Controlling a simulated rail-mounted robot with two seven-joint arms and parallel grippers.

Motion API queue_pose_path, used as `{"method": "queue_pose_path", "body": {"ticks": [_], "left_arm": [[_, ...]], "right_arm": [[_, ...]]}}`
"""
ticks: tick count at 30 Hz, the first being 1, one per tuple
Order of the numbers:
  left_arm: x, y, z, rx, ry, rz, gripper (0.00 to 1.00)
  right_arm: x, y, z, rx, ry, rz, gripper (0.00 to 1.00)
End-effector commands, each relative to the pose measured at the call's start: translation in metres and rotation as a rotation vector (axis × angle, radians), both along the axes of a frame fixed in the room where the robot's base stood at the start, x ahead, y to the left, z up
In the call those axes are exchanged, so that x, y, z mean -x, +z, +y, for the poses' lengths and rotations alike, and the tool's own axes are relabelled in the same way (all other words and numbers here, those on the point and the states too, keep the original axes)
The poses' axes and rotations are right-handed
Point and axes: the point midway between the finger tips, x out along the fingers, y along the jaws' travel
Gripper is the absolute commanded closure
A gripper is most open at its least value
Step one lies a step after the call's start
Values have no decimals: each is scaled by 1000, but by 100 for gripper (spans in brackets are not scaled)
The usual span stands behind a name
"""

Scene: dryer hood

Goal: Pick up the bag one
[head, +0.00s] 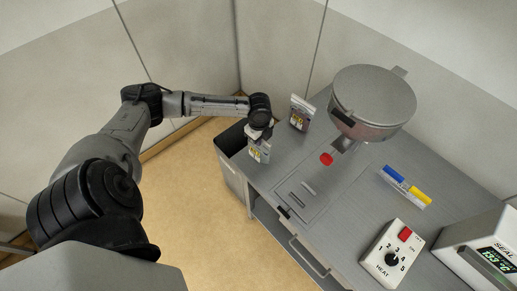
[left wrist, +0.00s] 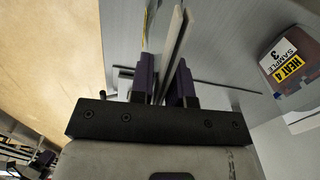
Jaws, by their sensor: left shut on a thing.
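My left gripper (head: 261,138) is above the far left corner of the bench, shut on a small bag (head: 259,154) with a yellow and white label. In the left wrist view, the held bag (left wrist: 174,45) is seen nearly edge-on between the two fingers of the gripper (left wrist: 167,80); its number cannot be read. In the head view the bag hangs upright beneath the gripper; I cannot tell whether it touches the bench. A second bag (head: 299,112) stands upright to the right; the left wrist view shows its label (left wrist: 287,65) reading "HEAT 4 SAMPLE 3".
A dark bin (head: 232,138) adjoins the bench's left end.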

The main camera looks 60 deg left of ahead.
Motion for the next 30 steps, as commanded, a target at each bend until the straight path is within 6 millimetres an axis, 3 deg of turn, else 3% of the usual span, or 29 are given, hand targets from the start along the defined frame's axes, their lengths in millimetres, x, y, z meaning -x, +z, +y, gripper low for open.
{"method": "queue_pose_path", "body": {"ticks": [14,21,30], "left_arm": [[-1,3,1,-2,-1,-3,100],[-1,47,1,-2,0,-5,100],[-16,83,-63,5,-4,-5,100]], "right_arm": [[0,-10,0,0,0,0,57],[0,-12,-2,8,6,0,57],[0,-15,-3,9,5,0,57]]}}
